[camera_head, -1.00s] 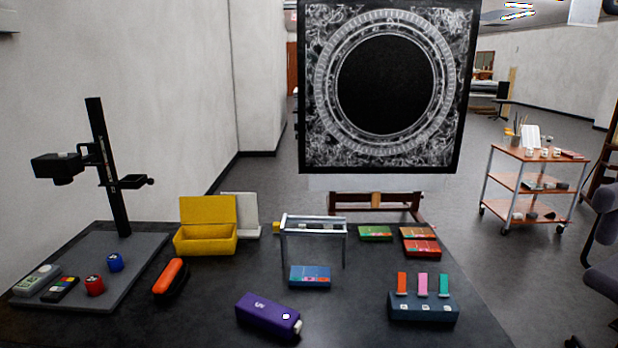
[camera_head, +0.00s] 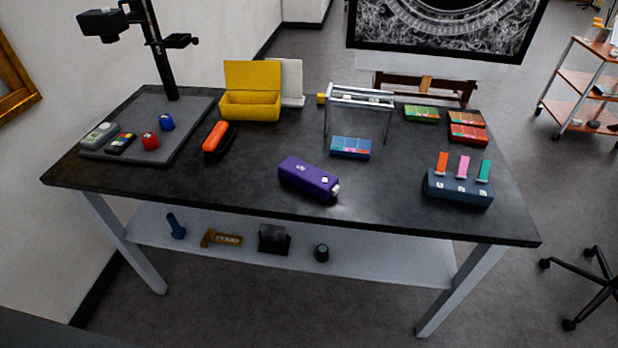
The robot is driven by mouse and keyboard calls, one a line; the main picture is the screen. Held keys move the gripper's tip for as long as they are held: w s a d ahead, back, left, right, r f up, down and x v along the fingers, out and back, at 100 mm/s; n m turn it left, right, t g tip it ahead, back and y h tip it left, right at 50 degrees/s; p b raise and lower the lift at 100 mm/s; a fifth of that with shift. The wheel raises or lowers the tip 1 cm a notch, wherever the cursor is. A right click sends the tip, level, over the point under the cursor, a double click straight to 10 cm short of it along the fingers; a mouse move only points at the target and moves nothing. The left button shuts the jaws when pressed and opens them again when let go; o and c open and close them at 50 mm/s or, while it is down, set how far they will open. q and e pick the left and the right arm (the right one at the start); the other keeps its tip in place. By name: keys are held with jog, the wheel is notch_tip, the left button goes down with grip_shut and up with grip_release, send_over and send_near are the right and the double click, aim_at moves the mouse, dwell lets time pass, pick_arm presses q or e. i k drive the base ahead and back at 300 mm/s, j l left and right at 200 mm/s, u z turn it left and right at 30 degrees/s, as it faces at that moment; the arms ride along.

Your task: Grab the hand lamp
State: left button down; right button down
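A purple box-shaped device (camera_head: 308,178) with white lettering that looks like "UV" lies near the front middle of the black tabletop; it looks like the hand lamp. Its right end has a pale round spot and a small light-coloured tip, with a faint glow on the table beside it. It lies at a slant, its right end closer to me. Nothing touches it. An orange and black oblong item (camera_head: 217,138) lies to its left; I cannot tell what it is. Neither of my grippers shows in the view.
On the black table (camera_head: 240,190) are a camera stand (camera_head: 160,60), an open yellow box (camera_head: 250,105), a metal frame (camera_head: 360,97), a blue box (camera_head: 350,147), and a dark block with three coloured tabs (camera_head: 458,190). A lower white shelf (camera_head: 380,270) holds small tools. Floor in front is clear.

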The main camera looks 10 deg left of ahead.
aim_at(319, 183)
jog(key=i+l, duration=0.1)
jog(key=l, duration=0.5)
jog(key=l+u, duration=0.15)
jog(key=l, duration=0.5)
jog(key=i, duration=0.05)
